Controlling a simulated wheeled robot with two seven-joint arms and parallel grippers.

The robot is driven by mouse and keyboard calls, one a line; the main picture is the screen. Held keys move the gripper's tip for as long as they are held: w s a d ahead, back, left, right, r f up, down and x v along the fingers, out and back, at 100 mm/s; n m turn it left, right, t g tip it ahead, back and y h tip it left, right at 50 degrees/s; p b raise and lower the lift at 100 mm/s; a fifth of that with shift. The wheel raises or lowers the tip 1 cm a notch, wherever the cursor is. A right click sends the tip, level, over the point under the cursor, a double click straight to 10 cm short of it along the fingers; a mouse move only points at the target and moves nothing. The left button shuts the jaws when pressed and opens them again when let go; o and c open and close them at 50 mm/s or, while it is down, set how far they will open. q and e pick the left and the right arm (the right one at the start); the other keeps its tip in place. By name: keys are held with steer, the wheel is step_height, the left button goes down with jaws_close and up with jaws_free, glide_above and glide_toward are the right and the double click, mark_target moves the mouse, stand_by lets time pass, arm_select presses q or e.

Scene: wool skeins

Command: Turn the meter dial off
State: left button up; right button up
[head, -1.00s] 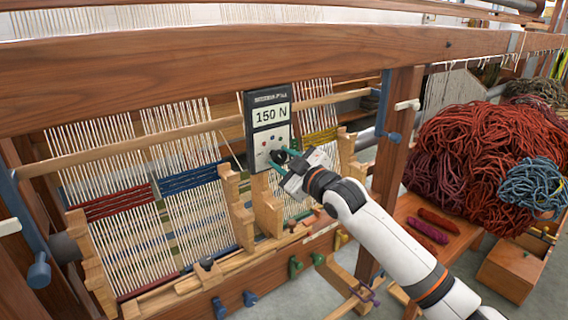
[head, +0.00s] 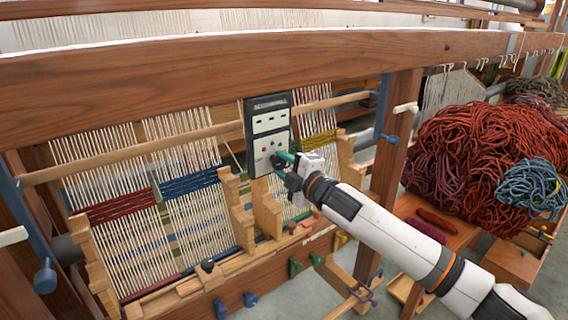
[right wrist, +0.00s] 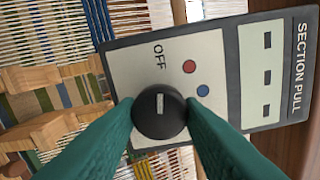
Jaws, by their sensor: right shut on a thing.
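The meter (head: 268,125) is a dark flat box on the loom, with a pale face and a display. Its display (right wrist: 267,70) shows three dark dashes in the right wrist view. The black round dial (right wrist: 159,111) sits at the meter's lower end, and its white pointer line points toward the printed word OFF (right wrist: 159,56). My right gripper (head: 287,159) has its green fingers on either side of the dial, shut on it; the fingers also show in the right wrist view (right wrist: 160,118). My left gripper is not in view.
Wooden loom beams (head: 200,75) run above the meter, and warp threads (head: 185,200) hang around it. A post (head: 393,165) stands close to my right arm. A heap of red wool (head: 475,150) lies at the right.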

steer(key=shift+f, duration=0.1)
stand_by(0.3)
steer(key=o, duration=1)
steer(key=shift+c, duration=0.2)
steer(key=shift+s+d, duration=0.4)
steer(key=shift+s, duration=0.05)
steer(key=b+v, duration=0.3)
steer(key=v, duration=0.7)
steer(key=shift+s+d, duration=0.2)
steer(key=shift+s, duration=0.15)
